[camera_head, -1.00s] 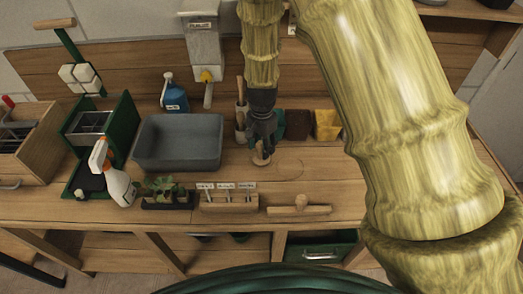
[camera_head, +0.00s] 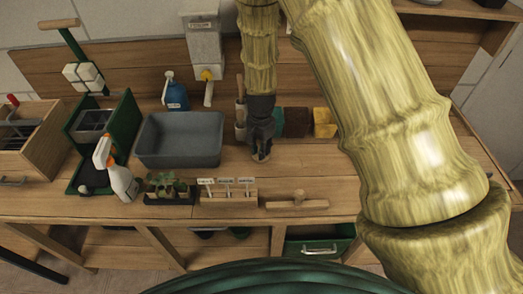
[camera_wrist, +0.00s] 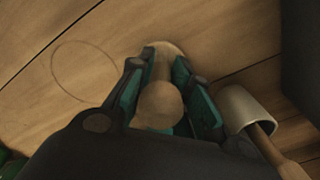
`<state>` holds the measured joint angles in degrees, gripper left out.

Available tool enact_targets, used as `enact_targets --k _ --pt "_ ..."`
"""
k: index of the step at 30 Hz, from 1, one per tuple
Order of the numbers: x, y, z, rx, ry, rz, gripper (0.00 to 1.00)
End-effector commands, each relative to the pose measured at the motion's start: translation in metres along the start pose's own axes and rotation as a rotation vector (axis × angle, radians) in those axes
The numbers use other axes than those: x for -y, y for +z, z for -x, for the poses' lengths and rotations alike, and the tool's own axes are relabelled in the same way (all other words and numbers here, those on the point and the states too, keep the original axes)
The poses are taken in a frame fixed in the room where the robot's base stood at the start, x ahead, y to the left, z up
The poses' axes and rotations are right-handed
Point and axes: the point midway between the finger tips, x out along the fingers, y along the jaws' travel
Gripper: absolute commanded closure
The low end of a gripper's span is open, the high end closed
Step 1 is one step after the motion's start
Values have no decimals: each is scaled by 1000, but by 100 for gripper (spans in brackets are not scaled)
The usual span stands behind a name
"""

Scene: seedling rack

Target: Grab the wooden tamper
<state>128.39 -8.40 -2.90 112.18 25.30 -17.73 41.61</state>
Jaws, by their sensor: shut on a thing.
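The wooden tamper (camera_wrist: 158,103) is between the fingers of my gripper (camera_wrist: 160,95) in the wrist view, with its round knob towards the camera and its pale disc base beyond. The fingers, with green inner pads, are shut on it. In the head view my gripper (camera_head: 261,145) points down over the bench, and only a little of the tamper (camera_head: 261,158) shows below the fingertips. I cannot tell whether its base touches the bench.
A pale cup holding a wooden-handled tool (camera_wrist: 245,108) stands close beside my gripper. A grey tub (camera_head: 180,160) is to the left. A label block (camera_head: 228,198) and a T-shaped wooden piece (camera_head: 297,205) lie in front. A drawn circle (camera_wrist: 85,72) marks clear bench.

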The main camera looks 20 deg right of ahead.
Motion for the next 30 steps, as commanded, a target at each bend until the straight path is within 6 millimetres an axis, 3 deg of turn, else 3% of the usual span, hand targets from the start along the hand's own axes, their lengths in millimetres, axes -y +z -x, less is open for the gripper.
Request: enact_targets --k 11,30 --pt "0 0 6 0 -1 0 100" --pt "0 0 85 -1 -2 0 100"
